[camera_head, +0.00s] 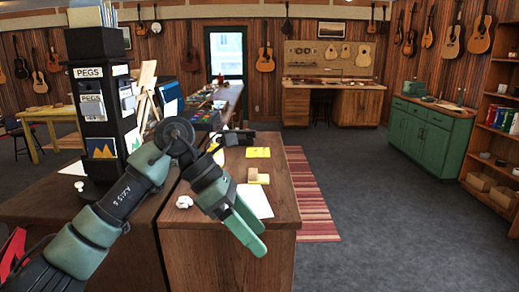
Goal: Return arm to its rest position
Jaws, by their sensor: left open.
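My left arm (122,197) comes in from the lower left, bent at a dark round joint. Its left gripper (259,238), with green fingers, points down and to the right over the front of the wooden counter (225,250). The fingers are slightly apart with nothing between them. The gripper appears in front of a white paper sheet (256,201) on the counter. I cannot tell its exact height above the top. My right gripper is not in view.
A black PEGS display stand (92,126) rises close behind the left arm. The counter holds a tan block (257,176), a yellow card (258,152) and a crumpled white item (184,202). A striped rug (312,200) lies to the right; open grey floor (385,220) lies beyond.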

